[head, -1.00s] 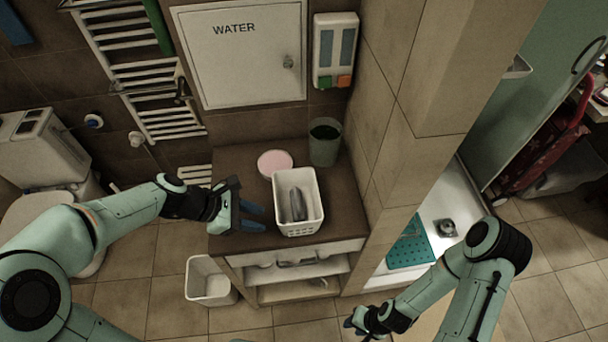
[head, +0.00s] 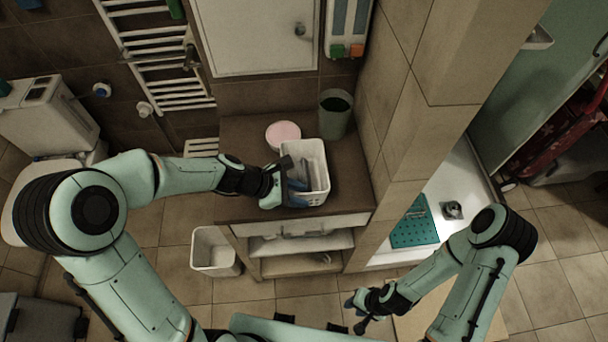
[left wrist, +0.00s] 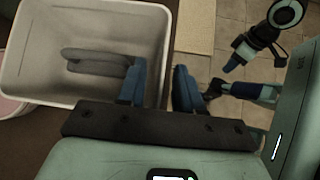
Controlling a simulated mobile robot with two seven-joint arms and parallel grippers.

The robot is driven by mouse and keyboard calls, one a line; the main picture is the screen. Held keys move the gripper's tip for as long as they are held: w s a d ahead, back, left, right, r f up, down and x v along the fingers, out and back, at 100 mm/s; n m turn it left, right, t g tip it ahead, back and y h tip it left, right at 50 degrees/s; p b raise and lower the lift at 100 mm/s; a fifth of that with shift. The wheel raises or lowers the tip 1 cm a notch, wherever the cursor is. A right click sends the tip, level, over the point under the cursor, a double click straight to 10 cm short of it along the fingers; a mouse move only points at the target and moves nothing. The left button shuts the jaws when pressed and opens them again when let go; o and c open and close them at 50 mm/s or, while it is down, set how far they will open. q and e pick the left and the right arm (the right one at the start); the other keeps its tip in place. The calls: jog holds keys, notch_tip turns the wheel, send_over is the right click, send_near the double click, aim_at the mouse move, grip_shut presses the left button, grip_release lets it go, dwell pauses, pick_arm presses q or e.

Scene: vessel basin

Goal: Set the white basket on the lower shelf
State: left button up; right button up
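The white basket (head: 317,180) stands upright on the brown counter top, with a grey object (left wrist: 97,62) inside. My left gripper (head: 296,194) is at the basket's front-left part. In the left wrist view my left gripper (left wrist: 159,88) has one blue finger inside the basket (left wrist: 60,100) and one outside, with the wall between them. The fingers look apart, not clamped on the wall. The lower shelf (head: 296,264) is in the open cabinet below the counter. My right gripper (head: 353,314) is open and empty, low in front of the cabinet's right side.
A pink round dish (head: 283,133) and a grey-green cup (head: 334,115) stand behind the basket. A white bin (head: 214,252) is on the floor left of the cabinet. A tiled pillar (head: 400,150) rises at the right. Pale items lie on the shelf above (head: 300,243).

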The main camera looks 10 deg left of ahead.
pick_arm(q)
jog(key=shift+x, duration=0.85)
grip_shut()
jog(key=shift+r, duration=0.1)
